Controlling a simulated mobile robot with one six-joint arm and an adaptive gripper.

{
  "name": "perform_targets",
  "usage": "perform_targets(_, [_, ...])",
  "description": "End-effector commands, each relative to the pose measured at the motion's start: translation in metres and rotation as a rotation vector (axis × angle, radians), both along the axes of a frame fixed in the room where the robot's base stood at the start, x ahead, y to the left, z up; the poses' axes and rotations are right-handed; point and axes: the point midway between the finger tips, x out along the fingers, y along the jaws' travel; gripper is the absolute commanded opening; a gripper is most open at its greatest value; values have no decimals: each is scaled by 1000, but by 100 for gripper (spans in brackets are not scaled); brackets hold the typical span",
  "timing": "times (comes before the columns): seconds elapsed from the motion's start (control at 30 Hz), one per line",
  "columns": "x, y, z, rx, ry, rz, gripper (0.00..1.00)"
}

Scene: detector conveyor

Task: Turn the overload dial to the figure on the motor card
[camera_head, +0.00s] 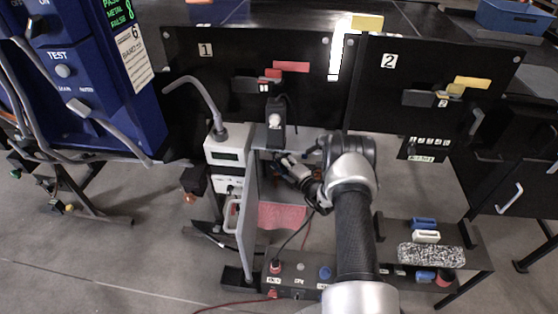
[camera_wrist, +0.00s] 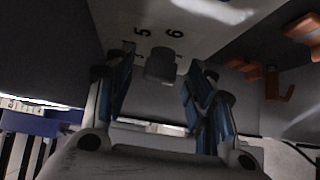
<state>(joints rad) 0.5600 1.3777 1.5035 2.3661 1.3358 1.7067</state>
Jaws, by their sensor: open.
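In the wrist view a grey dial knob (camera_wrist: 162,65) stands out from a pale plate (camera_wrist: 205,30). The plate carries the figures 5 and 6 just beyond the knob. My gripper (camera_wrist: 160,78) is open, with its blue-padded fingers on either side of the knob and visible gaps to it. The dial's pointer mark is too dark to read. In the head view my gripper (camera_head: 290,168) reaches into the bay under panel 1, and my arm partly covers it; the dial cannot be made out there. I cannot pick out the motor card with certainty.
Orange hooked parts (camera_wrist: 272,80) lie right of the fingers in the wrist view. In the head view a white meter box (camera_head: 228,148) stands left of the bay, and a red mesh cloth (camera_head: 282,216) hangs below. A black button box (camera_head: 300,274) sits in front.

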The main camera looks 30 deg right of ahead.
Motion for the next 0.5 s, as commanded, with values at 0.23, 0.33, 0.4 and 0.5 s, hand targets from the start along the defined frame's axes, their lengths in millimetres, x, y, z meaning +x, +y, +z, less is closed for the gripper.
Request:
perform_targets(0.23, [0, 0, 0, 0, 0, 0, 35])
perform_targets(0.33, [0, 0, 0, 0, 0, 0, 28])
perform_targets(0.4, [0, 0, 0, -1, 0, 0, 23])
perform_targets(0.5, [0, 0, 0, -1, 0, 0, 17])
